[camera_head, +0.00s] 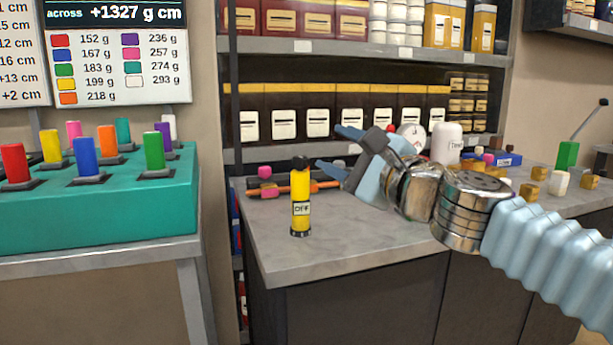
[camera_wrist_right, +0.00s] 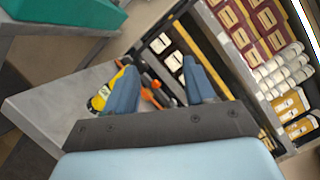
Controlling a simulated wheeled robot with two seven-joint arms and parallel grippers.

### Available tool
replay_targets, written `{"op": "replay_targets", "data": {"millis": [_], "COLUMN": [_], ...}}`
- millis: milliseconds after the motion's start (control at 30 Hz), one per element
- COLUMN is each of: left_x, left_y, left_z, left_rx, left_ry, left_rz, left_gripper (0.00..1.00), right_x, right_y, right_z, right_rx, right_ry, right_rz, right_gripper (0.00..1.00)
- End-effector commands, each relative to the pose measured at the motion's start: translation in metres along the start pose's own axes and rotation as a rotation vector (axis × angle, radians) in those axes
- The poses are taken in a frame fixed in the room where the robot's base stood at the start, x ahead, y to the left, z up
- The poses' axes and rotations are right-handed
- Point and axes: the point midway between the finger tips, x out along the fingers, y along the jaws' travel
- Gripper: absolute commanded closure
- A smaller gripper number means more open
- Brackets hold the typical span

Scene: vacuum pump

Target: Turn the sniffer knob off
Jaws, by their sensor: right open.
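The sniffer is a yellow upright cylinder (camera_head: 301,212) with a black base, standing on the grey counter near its left end. Its black knob (camera_head: 299,164) is on top, and a white label on its front reads "OFF". My right gripper (camera_head: 328,148) is open and empty, above the counter to the right of the sniffer, its fingers pointing left. In the right wrist view the sniffer's yellow body (camera_wrist_right: 101,98) shows partly behind the left finger of the gripper (camera_wrist_right: 158,90); its top is hidden there. My left gripper is not in view.
The grey counter (camera_head: 340,250) has free room at its front. A gauge, a white canister (camera_head: 447,143) and several small blocks stand right. A teal pegboard (camera_head: 100,215) is left.

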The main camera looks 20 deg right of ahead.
Motion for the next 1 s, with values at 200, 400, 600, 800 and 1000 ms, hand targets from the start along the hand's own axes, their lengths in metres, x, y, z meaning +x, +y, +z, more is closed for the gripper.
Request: {"op": "replay_targets", "data": {"millis": [200, 400, 600, 800, 1000], "left_x": [0.037, 0.054, 0.058, 0.051, 0.038], "left_y": [-0.021, -0.032, -0.035, -0.033, -0.029], "left_z": [-0.004, -0.006, -0.007, -0.007, -0.008], "left_rx": [-0.010, -0.015, -0.018, -0.018, -0.019], "left_ry": [0.011, 0.017, 0.019, 0.020, 0.023], "left_rz": [-0.009, -0.014, -0.016, -0.017, -0.020], "left_gripper": [0.46, 0.46, 0.46, 0.46, 0.46], "right_x": [-0.002, -0.011, -0.016, 0.006, 0.051], "right_y": [-0.002, 0.003, 0.005, 0.010, 0.020], "right_z": [-0.024, -0.044, -0.054, -0.049, -0.040], "right_rx": [-1.016, -1.744, -2.041, -2.063, -2.061], "right_ry": [-0.157, -0.291, -0.362, -0.372, -0.373], "right_rz": [0.002, -0.011, -0.024, -0.025, -0.026], "right_gripper": [0.46, 0.46, 0.46, 0.46, 0.46]}}
